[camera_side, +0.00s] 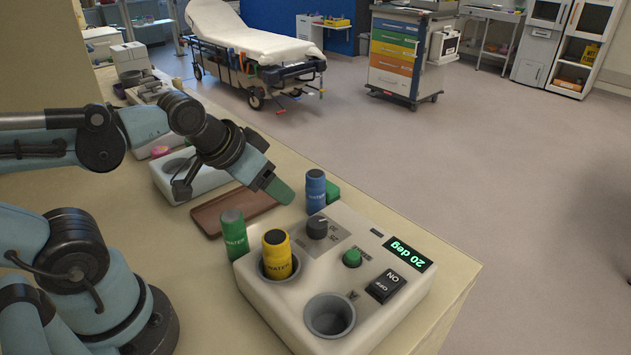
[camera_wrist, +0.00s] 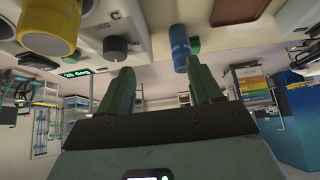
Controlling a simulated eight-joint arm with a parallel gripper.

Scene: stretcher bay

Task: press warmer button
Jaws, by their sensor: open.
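The warmer (camera_side: 300,268) is a white box at the counter's right end. On its top are a round green button (camera_side: 352,258), a dark knob (camera_side: 317,227), a black ON/OFF switch (camera_side: 387,287) and a lit display (camera_side: 408,254) reading "20 deg".
A yellow bottle (camera_side: 277,254) stands in one warmer well; the front well (camera_side: 330,316) is empty. A green bottle (camera_side: 233,234) stands left of the warmer, a blue bottle (camera_side: 316,190) behind it. A brown tray (camera_side: 234,209) lies behind. Bare counter (camera_side: 190,290) lies to the left.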

